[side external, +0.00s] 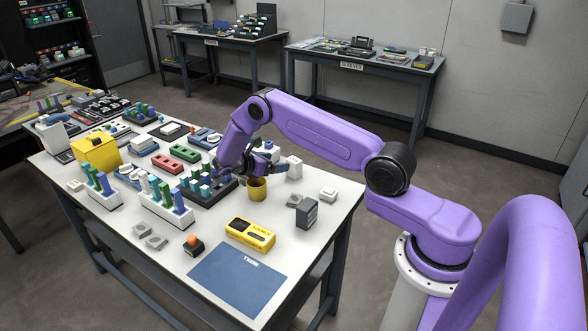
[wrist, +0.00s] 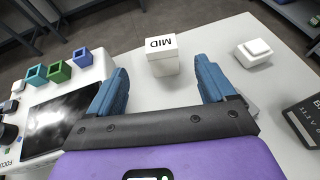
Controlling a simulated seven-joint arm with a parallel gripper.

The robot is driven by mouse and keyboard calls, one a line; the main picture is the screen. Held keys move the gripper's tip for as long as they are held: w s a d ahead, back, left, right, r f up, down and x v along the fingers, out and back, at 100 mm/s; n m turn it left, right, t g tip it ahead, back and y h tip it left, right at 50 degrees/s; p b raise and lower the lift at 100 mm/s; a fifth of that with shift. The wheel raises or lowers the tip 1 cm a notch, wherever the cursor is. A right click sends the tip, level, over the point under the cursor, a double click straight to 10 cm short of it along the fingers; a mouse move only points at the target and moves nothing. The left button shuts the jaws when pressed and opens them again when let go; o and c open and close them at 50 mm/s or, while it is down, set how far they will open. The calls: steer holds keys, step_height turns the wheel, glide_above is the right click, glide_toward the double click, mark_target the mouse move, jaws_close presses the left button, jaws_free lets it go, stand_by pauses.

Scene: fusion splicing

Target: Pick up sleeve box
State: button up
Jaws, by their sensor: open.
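A small white box (wrist: 161,66) marked "MID" stands upright on the white table in the wrist view. It is the likely sleeve box, but no "sleeve" label can be read on it. In the side view a white box (side external: 294,167) stands just right of my gripper (side external: 272,160). In the wrist view my gripper (wrist: 163,72) is open, with one blue finger to each side of the box and the box seen in the gap, a little beyond the fingertips. Nothing is between the fingers. Contact with the box does not show.
A yellow cup (side external: 257,190) stands close below my gripper. A dark box (side external: 307,212) and a flat white block (side external: 328,193) lie to the right. Racks with coloured pieces (side external: 166,205) crowd the left. The table's far edge runs close behind the white box.

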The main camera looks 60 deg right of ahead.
mark_target(298, 161)
steer(key=x, duration=1.2)
steer(key=shift+f, duration=0.15)
steer(key=c, duration=1.1)
